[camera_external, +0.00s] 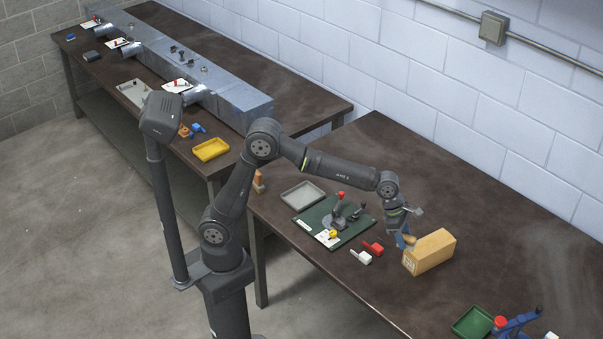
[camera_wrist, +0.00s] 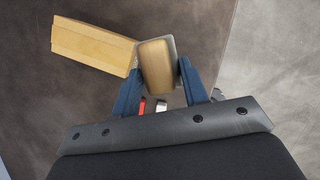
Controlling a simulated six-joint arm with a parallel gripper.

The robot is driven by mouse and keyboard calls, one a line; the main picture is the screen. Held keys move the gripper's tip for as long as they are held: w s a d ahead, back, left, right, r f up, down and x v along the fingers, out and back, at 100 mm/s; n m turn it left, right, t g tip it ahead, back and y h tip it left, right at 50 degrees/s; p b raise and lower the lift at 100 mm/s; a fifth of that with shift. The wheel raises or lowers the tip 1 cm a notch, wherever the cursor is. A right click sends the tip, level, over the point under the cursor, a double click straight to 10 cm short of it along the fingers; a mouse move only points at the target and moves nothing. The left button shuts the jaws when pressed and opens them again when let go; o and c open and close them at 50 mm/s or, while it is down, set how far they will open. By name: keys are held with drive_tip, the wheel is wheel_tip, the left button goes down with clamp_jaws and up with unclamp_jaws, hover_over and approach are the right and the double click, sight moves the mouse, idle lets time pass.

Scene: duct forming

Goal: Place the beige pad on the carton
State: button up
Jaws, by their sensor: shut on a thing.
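The beige pad (camera_wrist: 156,65) is between the two blue fingers of my gripper (camera_wrist: 156,75) in the wrist view, with a grey rim or plate showing around it. My gripper is shut on it. In the external view my gripper (camera_external: 405,241) is at the left end of the carton (camera_external: 432,250), and the pad (camera_external: 410,243) shows only as a small tan patch there. The carton also shows in the wrist view (camera_wrist: 92,47), left of the pad. Its top looks bare. I cannot tell whether pad and carton touch.
A red piece (camera_external: 373,248) and a white piece (camera_external: 361,257) lie left of the carton. A green mat (camera_external: 312,216) with a lever device and a grey tray (camera_external: 303,194) lie further left. A green tray (camera_external: 472,322) is at the front right. The table behind the carton is clear.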

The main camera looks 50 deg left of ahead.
drive_tip(key=w+a+f, duration=0.1)
drive_tip(key=w+f, duration=0.1)
drive_tip(key=w, duration=0.1)
drive_tip(key=w+a+f, duration=0.1)
drive_tip(key=w+f, duration=0.1)
drive_tip(key=w, duration=0.2)
drive_tip(key=w+a+f, duration=0.1)
drive_tip(key=w+f, duration=0.2)
drive_tip(key=shift+w+a, duration=0.2)
drive_tip(key=shift+w, duration=0.15)
drive_tip(key=shift+f, duration=1.85)
drive_tip(key=shift+f, duration=0.15)
drive_tip(key=o, duration=1)
drive_tip(key=v, duration=1.2)
